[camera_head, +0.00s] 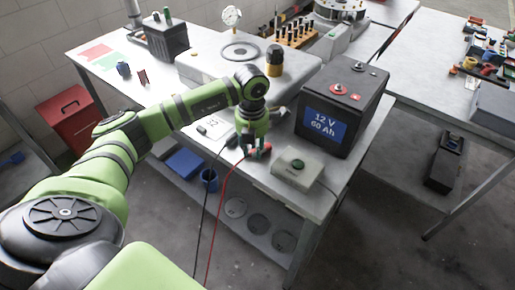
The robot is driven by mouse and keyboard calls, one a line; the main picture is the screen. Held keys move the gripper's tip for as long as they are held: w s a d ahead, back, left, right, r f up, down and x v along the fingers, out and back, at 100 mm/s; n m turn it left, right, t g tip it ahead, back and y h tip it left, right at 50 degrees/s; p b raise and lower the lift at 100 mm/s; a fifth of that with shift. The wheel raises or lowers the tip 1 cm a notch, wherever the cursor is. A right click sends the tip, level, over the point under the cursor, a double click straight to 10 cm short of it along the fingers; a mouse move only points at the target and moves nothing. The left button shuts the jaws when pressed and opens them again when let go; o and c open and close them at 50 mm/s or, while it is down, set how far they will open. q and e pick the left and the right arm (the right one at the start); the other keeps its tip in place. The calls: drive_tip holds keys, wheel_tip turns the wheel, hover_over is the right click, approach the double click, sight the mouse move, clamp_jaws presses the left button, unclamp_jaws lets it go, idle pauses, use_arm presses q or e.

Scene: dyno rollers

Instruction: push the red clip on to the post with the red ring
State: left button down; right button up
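The dark battery (322,121) with a blue "12 V 60 Ah" label stands on the table. On its top are a post with a red ring (338,90) near the front and another post (359,67) at the back. My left gripper (257,152) points down close to the table top, left of the battery and behind the small pale box. Red parts of the red clip (267,147) show at its fingertips, and the red cable (225,188) runs from there over the table edge. The fingers mostly hide the clip, so I cannot tell whether they grip it. My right gripper is out of view.
A pale box (297,167) with a green button sits in front of the battery. A black cable (205,190) hangs over the front edge. A large grey block (207,66) and a yellow-and-black cylinder (274,62) stand behind. A second table (430,65) is at right.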

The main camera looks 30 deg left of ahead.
sight(253, 150)
use_arm(q)
drive_tip(key=shift+r+p, duration=2.45)
drive_tip(key=shift+r, duration=1.1)
